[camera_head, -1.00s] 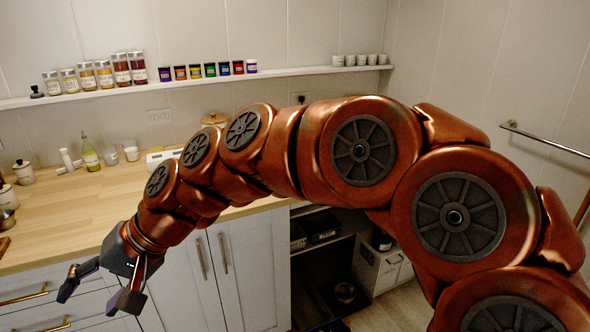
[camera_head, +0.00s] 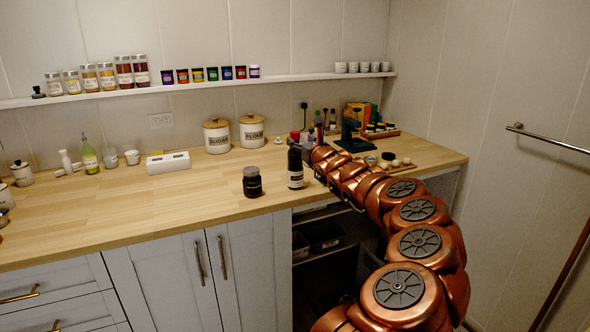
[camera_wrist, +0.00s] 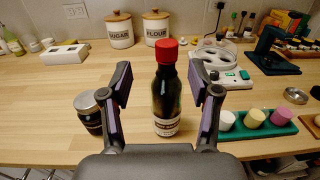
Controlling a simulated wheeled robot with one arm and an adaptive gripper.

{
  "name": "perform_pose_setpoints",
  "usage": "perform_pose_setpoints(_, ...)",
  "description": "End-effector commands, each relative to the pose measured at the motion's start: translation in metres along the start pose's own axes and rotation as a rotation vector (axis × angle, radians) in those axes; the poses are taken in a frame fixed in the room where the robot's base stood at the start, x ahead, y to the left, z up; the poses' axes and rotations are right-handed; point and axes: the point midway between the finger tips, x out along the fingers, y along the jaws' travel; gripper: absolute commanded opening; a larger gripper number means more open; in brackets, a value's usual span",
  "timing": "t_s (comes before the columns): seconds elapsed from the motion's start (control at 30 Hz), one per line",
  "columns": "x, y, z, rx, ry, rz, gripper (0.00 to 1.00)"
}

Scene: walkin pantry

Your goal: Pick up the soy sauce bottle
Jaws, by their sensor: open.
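The soy sauce bottle (camera_head: 295,168) is dark, with a red cap and a pale label. It stands upright near the front edge of the wooden counter. In the wrist view the bottle (camera_wrist: 167,98) shows between the two fingers of my gripper (camera_wrist: 160,78), slightly nearer the right finger. The fingers are spread, with a visible gap on both sides of the bottle. I cannot tell how deep the bottle is between them. In the head view my arm reaches in from the right, and its end is small and partly hidden near the bottle.
A dark, lidded jar (camera_head: 252,182) stands just left of the bottle. A green tray with cups (camera_wrist: 258,125) is to its right in the wrist view. Sugar (camera_head: 216,136) and flour (camera_head: 252,131) canisters stand behind. The counter's left-middle (camera_head: 150,208) is clear.

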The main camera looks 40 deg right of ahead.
Motion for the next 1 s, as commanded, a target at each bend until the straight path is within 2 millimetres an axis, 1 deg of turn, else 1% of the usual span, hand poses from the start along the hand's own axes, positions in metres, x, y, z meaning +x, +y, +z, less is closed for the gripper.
perform_pose_setpoints(0.03,0.0,-0.005,-0.005,0.011,0.007,-0.011,0.62)
perform_pose_setpoints(0.13,0.002,-0.009,-0.007,0.02,0.012,-0.019,0.62)
perform_pose_setpoints(0.37,0.013,-0.01,-0.004,0.014,0.011,-0.02,0.62)
perform_pose_setpoints(0.5,0.021,-0.01,-0.006,0.015,0.013,-0.02,0.62)
perform_pose_setpoints(0.77,0.029,-0.008,-0.005,0.015,0.009,-0.016,0.62)
perform_pose_setpoints(1.0,0.043,-0.008,-0.008,0.013,0.013,-0.015,0.62)
